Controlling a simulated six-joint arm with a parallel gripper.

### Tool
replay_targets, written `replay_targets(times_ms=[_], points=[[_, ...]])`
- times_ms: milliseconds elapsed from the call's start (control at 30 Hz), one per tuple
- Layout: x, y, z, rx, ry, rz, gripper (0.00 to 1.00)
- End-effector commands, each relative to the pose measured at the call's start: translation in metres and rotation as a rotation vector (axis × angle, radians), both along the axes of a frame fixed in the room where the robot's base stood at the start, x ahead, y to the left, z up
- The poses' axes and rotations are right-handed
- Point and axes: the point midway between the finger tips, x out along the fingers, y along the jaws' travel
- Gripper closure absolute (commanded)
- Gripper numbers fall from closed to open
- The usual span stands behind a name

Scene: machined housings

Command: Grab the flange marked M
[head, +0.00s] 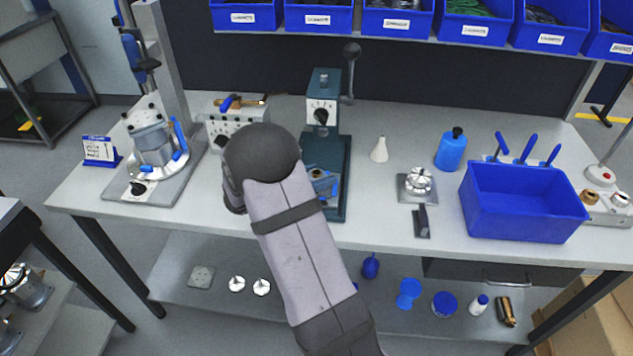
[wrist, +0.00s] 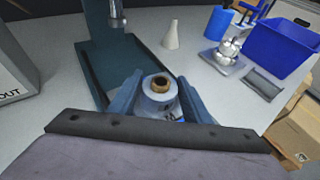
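My gripper (wrist: 160,88) has its two blue fingers on either side of a silvery round housing (wrist: 157,107) with a brass ring in its top, and seems shut on it. Dark marking shows on its side, but I cannot read it. In the head view my arm covers most of the gripper; blue fingers show at the press base (head: 338,205). Two pale discs, possibly flanges, lie on the lower shelf, a left one (head: 237,284) and a right one (head: 262,287). A silver stepped part (head: 419,180) sits on a small plate on the bench. I can read no M.
The lever press (head: 322,105) stands just behind my gripper. A white cone (head: 379,149), a blue bottle (head: 451,150), a dark block (head: 422,221) and a blue bin (head: 523,205) are to the right. A clamped housing (head: 152,145) stands at left.

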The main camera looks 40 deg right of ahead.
Motion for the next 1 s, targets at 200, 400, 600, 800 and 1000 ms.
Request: replay_targets(times_ms=[200,400,600,800,1000], points=[[0.0,0.0,0.002,-0.003,-0.001,0.0,0.97],[0.0,0.0,0.003,-0.003,-0.002,-0.001,0.97],[0.001,0.0,0.016,-0.003,-0.006,-0.001,0.97],[0.001,0.0,0.046,-0.004,-0.008,-0.001,0.97],[0.0,0.0,0.078,-0.003,-0.006,-0.001,0.97]])
